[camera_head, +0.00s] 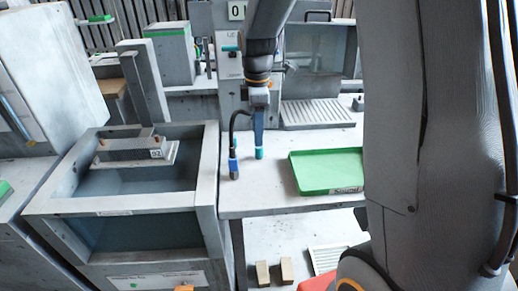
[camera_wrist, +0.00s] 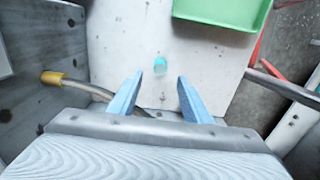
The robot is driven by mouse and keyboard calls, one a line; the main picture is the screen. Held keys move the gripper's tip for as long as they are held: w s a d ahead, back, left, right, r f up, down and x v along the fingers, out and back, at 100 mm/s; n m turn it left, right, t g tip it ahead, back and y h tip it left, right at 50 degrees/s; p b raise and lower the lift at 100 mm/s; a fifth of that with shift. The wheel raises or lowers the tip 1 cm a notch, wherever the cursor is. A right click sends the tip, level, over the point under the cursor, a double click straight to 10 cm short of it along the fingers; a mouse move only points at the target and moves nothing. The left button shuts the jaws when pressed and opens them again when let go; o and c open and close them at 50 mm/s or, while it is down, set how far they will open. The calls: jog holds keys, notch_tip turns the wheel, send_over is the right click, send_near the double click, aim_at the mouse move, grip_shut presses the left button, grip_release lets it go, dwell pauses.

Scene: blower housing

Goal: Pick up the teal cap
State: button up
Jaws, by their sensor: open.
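The teal cap (camera_wrist: 160,65) is small and round, and stands on the white worktop. In the wrist view it lies just past the gap between my fingertips, roughly centred. In the head view the teal cap (camera_head: 259,154) shows at the lower end of my blue fingers. My gripper (camera_wrist: 160,78) is open and empty, with its two blue fingers on either side of the gap. In the head view my gripper (camera_head: 258,146) points down over the worktop. I cannot tell how much height separates the fingertips from the cap.
A green tray (camera_head: 327,172) lies right of the cap; it also shows in the wrist view (camera_wrist: 222,14). A dark hose (camera_head: 233,140) with a blue end hangs close on the left. A grey open-topped cabinet (camera_head: 125,205) stands left of the worktop (camera_head: 262,203). The worktop's front is clear.

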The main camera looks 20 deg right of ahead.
aim_at(259, 151)
jog(key=shift+d+f+p, duration=0.1)
jog(key=shift+f+p, duration=0.6)
jog(key=shift+f, duration=1.6)
jog(key=c, duration=1.1)
